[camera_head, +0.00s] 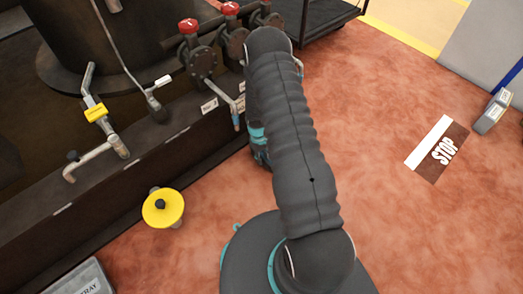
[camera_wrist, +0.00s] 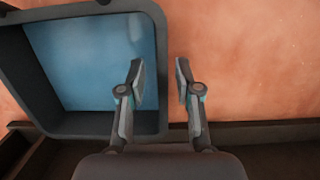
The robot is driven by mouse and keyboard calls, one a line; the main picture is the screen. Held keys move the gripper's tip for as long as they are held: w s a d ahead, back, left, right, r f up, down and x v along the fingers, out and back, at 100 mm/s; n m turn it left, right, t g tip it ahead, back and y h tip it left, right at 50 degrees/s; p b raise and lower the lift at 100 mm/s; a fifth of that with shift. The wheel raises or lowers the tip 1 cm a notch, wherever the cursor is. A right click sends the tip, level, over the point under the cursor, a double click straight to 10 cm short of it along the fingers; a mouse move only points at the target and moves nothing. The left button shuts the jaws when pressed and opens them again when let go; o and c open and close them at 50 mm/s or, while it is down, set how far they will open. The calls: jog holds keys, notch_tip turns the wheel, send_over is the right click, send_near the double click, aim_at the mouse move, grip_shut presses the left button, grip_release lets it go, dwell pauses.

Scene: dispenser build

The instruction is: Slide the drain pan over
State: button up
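A gap shows between the right finger and the wall. I cannot tell how deep the fingers reach. I cannot make out the pan in the head view, where my arm blocks the middle.
A dark curb (camera_head: 170,148) with red-handled valves (camera_head: 203,62) and pipes runs along the left. A yellow disc-topped post (camera_head: 163,208) stands beside it. A grey box marked TRAY (camera_head: 80,281) is at lower left.

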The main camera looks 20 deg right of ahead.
jog(key=shift+s+d+f, duration=0.1)
jog(key=shift+s+f, duration=0.1)
jog(key=shift+f, duration=1.25)
grip_shut()
